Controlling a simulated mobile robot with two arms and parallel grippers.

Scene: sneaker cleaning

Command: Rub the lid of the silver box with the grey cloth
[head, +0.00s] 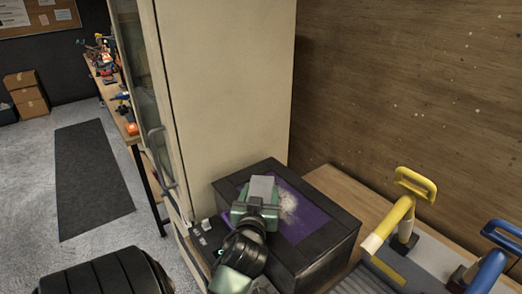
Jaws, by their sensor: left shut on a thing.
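The box (325,249) on the bench is black, not silver, in the head view. Its lid has a purple panel (312,225) with a pale, dusty whitish patch (290,207) near the middle. My left gripper (258,197) is over the left part of the lid. It is shut on a light grey piece, apparently the grey cloth (263,186), just left of the pale patch. The gripper hides part of the panel, and I cannot tell whether the cloth touches the lid. My right gripper is not in view.
A tall cream cabinet (225,85) stands right behind the box. A wooden wall (420,90) closes the right side. Yellow (403,215) and blue (490,270) handled tools stand right of the box. A strip of bare wooden bench (345,190) lies behind it.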

